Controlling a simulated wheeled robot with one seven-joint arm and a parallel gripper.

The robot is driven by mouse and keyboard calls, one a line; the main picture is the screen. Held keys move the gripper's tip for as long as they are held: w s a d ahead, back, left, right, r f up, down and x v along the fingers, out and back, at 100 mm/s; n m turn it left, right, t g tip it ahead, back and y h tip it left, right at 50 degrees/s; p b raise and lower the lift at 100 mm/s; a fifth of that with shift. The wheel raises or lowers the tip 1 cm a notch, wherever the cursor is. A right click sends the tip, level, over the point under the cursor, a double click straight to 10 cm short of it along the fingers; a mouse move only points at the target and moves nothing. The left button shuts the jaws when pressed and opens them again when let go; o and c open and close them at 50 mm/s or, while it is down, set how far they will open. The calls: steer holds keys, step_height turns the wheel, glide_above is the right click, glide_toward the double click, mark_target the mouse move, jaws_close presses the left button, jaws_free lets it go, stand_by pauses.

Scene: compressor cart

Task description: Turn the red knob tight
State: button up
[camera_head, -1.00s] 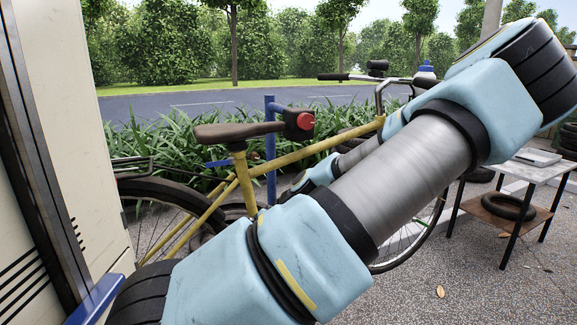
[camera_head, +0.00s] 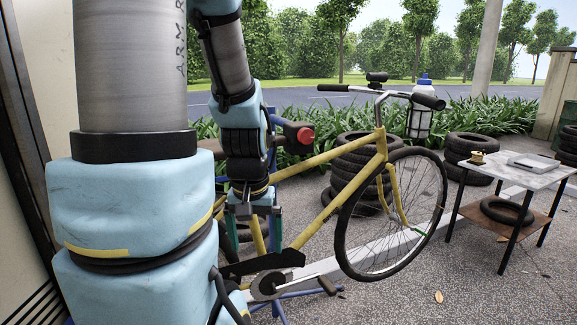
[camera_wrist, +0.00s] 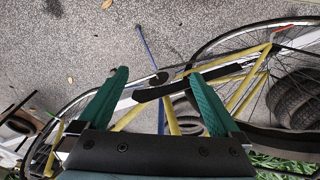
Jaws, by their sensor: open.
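The red knob (camera_head: 305,134) sits on a dark clamp (camera_head: 293,146) in the head view, just right of my arm's wrist link. My arm partly covers the clamp and the stand below it. My gripper (camera_head: 254,236) points down, below and left of the knob, and does not touch it. In the wrist view its two green fingers (camera_wrist: 158,76) are spread wide with nothing held between them. The yellow bicycle (camera_head: 311,162) is behind my gripper, and its frame also shows beneath the fingers in the wrist view (camera_wrist: 243,93). The knob cannot be seen in the wrist view.
A small table (camera_head: 531,170) stands at the right with a brass-coloured item (camera_head: 478,158) on top. Stacked tyres (camera_head: 357,170) stand behind the bicycle. A cream wall (camera_head: 18,190) is close at the left. Open paving (camera_head: 440,275) lies at the front right.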

steer(key=shift+w+d+r, duration=0.15)
steer(key=shift+w+r, duration=0.05)
steer(key=shift+r, duration=0.05)
steer(key=shift+c, duration=0.8)
steer(key=n+t+y+b, duration=0.3)
steer(key=n+t+y, duration=0.45)
steer(key=t, duration=0.75)
glide_toward(308, 138)
steer(key=shift+m, duration=0.25)
steer(key=p+x, duration=0.3)
steer(key=x, duration=0.5)
steer(key=shift+r, duration=0.1)
steer(key=shift+c, duration=0.2)
steer(key=c, duration=1.3)
